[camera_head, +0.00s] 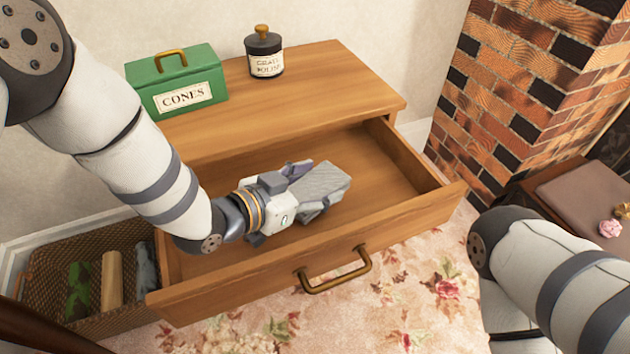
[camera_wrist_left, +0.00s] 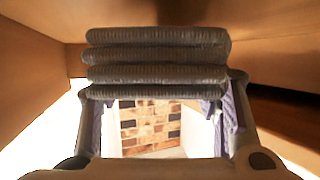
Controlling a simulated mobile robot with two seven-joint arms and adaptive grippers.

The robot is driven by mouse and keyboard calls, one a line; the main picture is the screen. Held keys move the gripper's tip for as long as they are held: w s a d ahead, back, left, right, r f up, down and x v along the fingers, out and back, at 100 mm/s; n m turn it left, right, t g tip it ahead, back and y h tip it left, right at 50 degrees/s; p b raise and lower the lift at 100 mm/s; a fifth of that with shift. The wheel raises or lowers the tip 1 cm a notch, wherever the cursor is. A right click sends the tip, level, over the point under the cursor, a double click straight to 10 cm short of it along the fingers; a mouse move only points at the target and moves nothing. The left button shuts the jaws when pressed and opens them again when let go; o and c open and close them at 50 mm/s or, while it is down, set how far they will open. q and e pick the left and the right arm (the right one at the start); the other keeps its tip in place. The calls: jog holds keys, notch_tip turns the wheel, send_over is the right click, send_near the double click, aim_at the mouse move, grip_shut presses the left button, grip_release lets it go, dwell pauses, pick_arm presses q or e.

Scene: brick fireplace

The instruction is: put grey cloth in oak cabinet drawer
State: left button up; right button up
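The oak cabinet (camera_head: 340,85) has its drawer (camera_head: 400,222) pulled well open, with a brass handle on the front. My left gripper (camera_head: 306,188) reaches in over the drawer and is closed against both sides of the folded grey cloth (camera_head: 328,180). The cloth is inside the drawer's outline; I cannot tell whether it touches the drawer floor. In the left wrist view the cloth (camera_wrist_left: 158,54) shows as stacked ribbed folds between the two fingers, with drawer walls around it. My right arm is at the lower right; its gripper is out of view.
A green cones box (camera_head: 177,80) and a dark-lidded jar (camera_head: 264,55) stand on the cabinet top. A wicker basket (camera_head: 50,270) with several rolled items is at the lower left. A brick fireplace (camera_head: 530,80) rises at right. Flowered carpet (camera_head: 420,300) lies in front.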

pick_arm(q)
jog(key=shift+o, duration=1.3)
jog(key=shift+r, duration=0.2)
jog(key=shift+r+p, duration=0.3)
jog(key=shift+r, duration=0.4)
jog(key=p+v, duration=0.2)
jog(key=v, duration=0.9)
jog(key=shift+s+a, duration=0.3)
jog(key=shift+a, duration=0.05)
